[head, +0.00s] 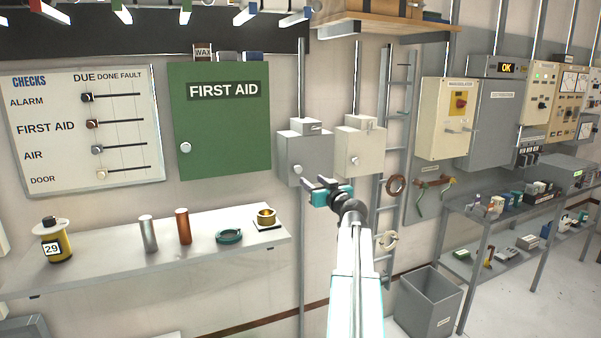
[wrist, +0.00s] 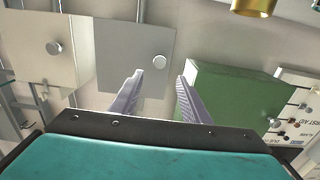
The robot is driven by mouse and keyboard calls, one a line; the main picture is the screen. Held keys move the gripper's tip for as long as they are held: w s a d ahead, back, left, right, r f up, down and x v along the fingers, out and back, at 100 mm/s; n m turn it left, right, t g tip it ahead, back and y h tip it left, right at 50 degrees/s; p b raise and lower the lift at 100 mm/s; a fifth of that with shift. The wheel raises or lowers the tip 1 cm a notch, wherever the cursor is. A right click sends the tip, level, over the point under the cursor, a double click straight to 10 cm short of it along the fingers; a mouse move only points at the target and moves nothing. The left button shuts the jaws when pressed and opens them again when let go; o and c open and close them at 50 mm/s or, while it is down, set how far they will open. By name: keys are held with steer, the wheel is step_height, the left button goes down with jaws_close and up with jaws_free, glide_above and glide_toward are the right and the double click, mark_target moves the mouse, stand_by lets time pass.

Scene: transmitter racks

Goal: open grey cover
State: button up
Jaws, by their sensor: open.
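The grey cover (head: 288,153) is the front of a small wall box, right of the green first aid cabinet. It looks shut and has a round knob (head: 297,168). In the wrist view, which is turned upside down, the grey cover (wrist: 125,45) is beyond the fingers, with its knob (wrist: 159,62) just past and between the fingertips. My gripper (head: 318,184) is just below and in front of the grey box in the head view. It is open and empty, with its two fingers apart in the wrist view (wrist: 162,78). I see no contact with the knob.
A cream box (head: 352,148) with a similar knob is close on the right. The green first aid cabinet (head: 225,130) is on the left. A shelf (head: 195,248) below left holds several items, including a brass cup (head: 265,217). A ladder (head: 394,130) stands farther right.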

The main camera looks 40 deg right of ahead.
mark_target(298, 171)
steer(key=shift+p+x, duration=1.75)
steer(key=shift+x, duration=4.1)
jaws_close()
steer(key=shift+a, duration=0.15)
